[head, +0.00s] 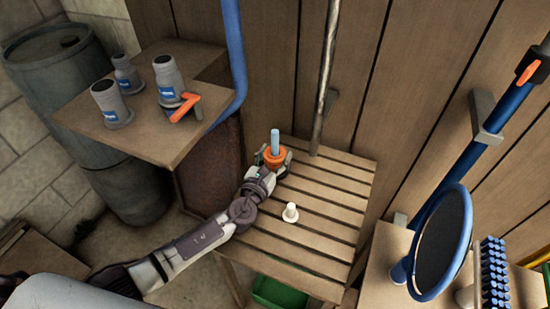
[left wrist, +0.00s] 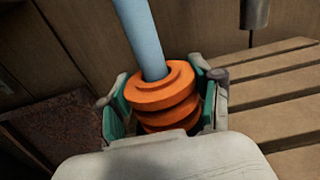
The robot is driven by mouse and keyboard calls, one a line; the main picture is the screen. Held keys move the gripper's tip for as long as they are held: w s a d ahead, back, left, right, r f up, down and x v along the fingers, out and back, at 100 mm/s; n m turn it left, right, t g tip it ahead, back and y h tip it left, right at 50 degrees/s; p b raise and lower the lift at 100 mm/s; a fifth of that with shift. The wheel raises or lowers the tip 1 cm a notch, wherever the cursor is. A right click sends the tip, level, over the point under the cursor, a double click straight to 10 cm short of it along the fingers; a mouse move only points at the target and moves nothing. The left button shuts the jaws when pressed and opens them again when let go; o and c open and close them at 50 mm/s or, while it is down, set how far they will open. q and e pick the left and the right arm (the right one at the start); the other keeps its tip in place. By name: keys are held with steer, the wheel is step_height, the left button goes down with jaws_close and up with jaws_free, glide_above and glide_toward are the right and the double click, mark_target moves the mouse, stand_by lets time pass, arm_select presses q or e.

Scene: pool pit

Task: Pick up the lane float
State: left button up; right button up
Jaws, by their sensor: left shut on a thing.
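The lane float (head: 273,155) is an orange ribbed piece with a light blue rod (head: 275,141) standing up out of its top. It is at the back left of the slatted wooden table (head: 310,245). In the left wrist view the orange float (left wrist: 165,88) sits between the green-lined fingers of my left gripper (left wrist: 163,110), which is shut on it. The gripper (head: 268,165) hides the float's underside in the head view, so I cannot tell whether it touches the slats. My right gripper is not in view.
A small white peg-like piece (head: 290,213) stands mid-table. A wooden shelf (head: 150,145) at left holds grey containers (head: 167,75) and an orange-handled item (head: 186,107). A blue pipe (head: 236,55) and a thin pole (head: 325,80) rise behind. A blue-rimmed net (head: 443,240) stands at right.

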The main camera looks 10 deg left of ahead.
arm_select(q)
step_height(320, 180, up, 16)
steer(key=p, duration=0.8)
steer(key=shift+r, duration=0.2)
steer(key=shift+r+p, duration=0.45)
steer(key=shift+r, duration=0.4)
steer(key=shift+s, duration=0.1)
steer(key=s+a+r+n+y, duration=0.1)
steer(key=s+a, duration=0.2)
steer(key=s, duration=0.9)
steer(key=s+a+r+n+y, duration=0.1)
steer(key=s+a+y, duration=0.1)
steer(key=s, duration=1)
steer(key=shift+a+r, duration=0.2)
steer(key=shift+a, duration=0.45)
